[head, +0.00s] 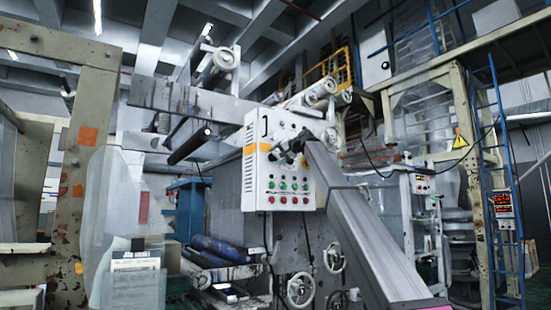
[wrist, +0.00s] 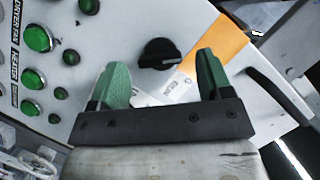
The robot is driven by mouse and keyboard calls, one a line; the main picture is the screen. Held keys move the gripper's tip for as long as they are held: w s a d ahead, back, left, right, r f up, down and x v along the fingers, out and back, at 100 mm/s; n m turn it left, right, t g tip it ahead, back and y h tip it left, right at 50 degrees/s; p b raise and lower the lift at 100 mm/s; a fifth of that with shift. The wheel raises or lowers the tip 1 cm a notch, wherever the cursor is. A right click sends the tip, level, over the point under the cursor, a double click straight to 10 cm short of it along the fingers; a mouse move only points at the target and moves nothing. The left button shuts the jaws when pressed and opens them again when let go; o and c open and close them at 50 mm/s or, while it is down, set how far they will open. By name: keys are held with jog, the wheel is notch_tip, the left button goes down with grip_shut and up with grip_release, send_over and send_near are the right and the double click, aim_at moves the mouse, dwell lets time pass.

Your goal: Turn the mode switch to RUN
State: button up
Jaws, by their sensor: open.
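The mode switch looks to be the round black rotary knob (wrist: 158,53) with a raised grip bar in the wrist view. Its bar lies roughly across the picture. In the head view, my gripper (head: 294,148) is at the upper part of the white control panel (head: 259,180) and hides the knob.
Several green buttons (wrist: 38,37) with labels such as HEATER sit left of the knob in the wrist view. Handwheels (head: 300,290) and rollers stand around the panel in the head view.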

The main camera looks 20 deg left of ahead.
jog(key=shift+x, duration=0.85)
jog(key=c, duration=0.9)
